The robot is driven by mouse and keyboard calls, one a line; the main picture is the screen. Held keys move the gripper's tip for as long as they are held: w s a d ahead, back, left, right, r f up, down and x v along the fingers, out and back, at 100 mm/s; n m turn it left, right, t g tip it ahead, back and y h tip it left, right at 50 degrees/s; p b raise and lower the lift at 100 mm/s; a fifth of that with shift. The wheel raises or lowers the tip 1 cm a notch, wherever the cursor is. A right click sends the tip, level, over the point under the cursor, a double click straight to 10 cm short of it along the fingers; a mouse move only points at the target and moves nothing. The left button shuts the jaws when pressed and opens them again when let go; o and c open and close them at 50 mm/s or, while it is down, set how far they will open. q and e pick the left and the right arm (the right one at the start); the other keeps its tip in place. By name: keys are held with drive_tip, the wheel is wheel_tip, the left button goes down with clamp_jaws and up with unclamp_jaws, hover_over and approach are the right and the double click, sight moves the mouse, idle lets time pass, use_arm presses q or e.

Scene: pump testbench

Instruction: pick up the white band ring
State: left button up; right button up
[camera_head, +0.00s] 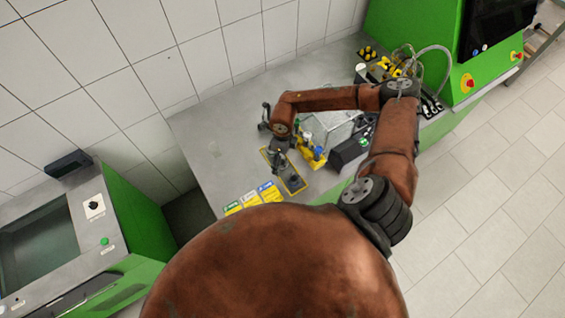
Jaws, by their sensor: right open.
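I cannot make out the white band ring; it is too small to tell or hidden. My right arm reaches over the bench and bends back to the left. My right gripper (279,158) is open and points down over a small grey tray with a yellow edge (296,187). The gripper covers part of this tray, and I cannot tell how high above it the fingers are. My left gripper is not in view.
The grey bench (222,150) is bare at its left. Yellow fittings with a blue part (318,153) stand close right of the gripper, beside a black box (350,152). Coloured label cards (252,197) lie at the front. A green machine (440,50) stands at right.

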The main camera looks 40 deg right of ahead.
drive_tip(key=shift+r, duration=0.7)
